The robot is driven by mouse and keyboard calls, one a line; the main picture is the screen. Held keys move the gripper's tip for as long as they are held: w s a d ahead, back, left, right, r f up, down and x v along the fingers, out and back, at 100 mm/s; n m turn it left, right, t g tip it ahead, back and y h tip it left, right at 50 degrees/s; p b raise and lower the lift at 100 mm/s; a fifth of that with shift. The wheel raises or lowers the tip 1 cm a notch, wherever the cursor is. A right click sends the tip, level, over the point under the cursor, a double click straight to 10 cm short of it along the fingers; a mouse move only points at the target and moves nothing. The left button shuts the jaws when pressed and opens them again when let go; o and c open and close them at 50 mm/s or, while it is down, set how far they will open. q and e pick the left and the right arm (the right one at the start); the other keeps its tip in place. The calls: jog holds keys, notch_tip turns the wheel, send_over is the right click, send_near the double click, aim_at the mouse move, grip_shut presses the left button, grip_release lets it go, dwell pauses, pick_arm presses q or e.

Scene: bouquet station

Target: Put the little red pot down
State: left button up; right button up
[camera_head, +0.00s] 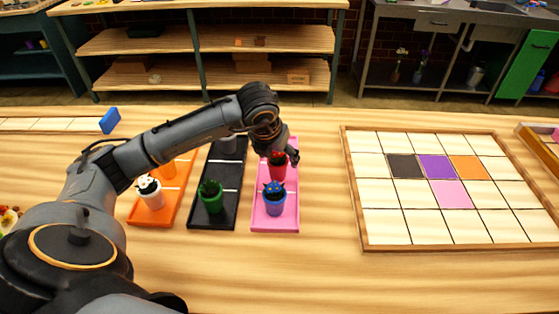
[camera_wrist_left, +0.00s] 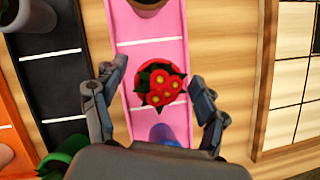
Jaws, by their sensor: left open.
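The little red pot (camera_head: 277,170) stands upright on the pink tray (camera_head: 262,217), behind the blue pot (camera_head: 274,198). In the left wrist view the red pot (camera_wrist_left: 160,87) shows from above, with red flowers and dark leaves, between two white lines on the pink tray (camera_wrist_left: 152,30). My left gripper (camera_head: 291,157) is just above and around the red pot. In the left wrist view the fingers of my left gripper (camera_wrist_left: 159,88) are spread, one on each side of the pot, with gaps showing. My right gripper is not in view.
An orange tray (camera_head: 149,218) holds a white pot (camera_head: 150,193) and an orange pot. A black tray (camera_head: 210,224) holds a green pot (camera_head: 212,198) and a grey pot (camera_head: 227,145). A wooden grid board (camera_head: 387,228) with coloured squares lies to the right. The table between it and the pink tray is clear.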

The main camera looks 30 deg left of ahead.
pick_arm(q)
jog(key=v, duration=0.9)
jog(key=shift+b, duration=0.35)
